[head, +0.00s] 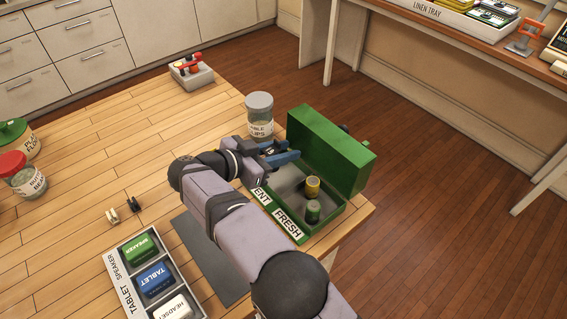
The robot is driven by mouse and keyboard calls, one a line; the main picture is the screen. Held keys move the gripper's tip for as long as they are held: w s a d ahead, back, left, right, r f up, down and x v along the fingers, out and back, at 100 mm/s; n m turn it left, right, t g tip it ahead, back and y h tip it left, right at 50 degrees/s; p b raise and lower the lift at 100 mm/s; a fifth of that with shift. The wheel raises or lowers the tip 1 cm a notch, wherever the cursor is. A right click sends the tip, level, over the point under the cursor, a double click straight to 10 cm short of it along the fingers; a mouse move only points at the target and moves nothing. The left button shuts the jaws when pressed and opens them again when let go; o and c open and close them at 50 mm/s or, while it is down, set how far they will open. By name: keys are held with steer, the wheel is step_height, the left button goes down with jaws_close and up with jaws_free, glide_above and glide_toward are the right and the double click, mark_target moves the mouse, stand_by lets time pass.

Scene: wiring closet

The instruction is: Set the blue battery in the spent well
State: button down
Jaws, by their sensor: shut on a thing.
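A green open box (345,168) stands near the table's right corner, its lid raised at the back. Its front edge carries a FRESH label (288,222) and another label ending in "ENT", partly covered by my arm. A yellow battery (312,186) and a green battery (312,211) stand upright on the FRESH side. My gripper (282,156) is over the box's left part, its blue fingers closed. The blue battery is not clearly distinguishable; what the fingers hold is hidden.
A lidded jar (260,115) stands close to the gripper's left, behind it. A labelled tray (125,285) with green, blue and white blocks lies at the front left. A dark mat (208,262) is beside my arm. The table's left middle is mostly free.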

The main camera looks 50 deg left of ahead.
mark_target(283, 173)
steer(key=shift+f+p, duration=0.4)
steer(key=shift+f, duration=1.9)
steer(key=shift+f, duration=0.1)
steer(key=shift+f, duration=0.1)
steer(key=c, duration=1.4)
jaws_free()
steer(key=shift+c, duration=0.2)
steer(key=shift+r, duration=0.2)
steer(key=b+v, duration=0.3)
steer(key=v, duration=0.9)
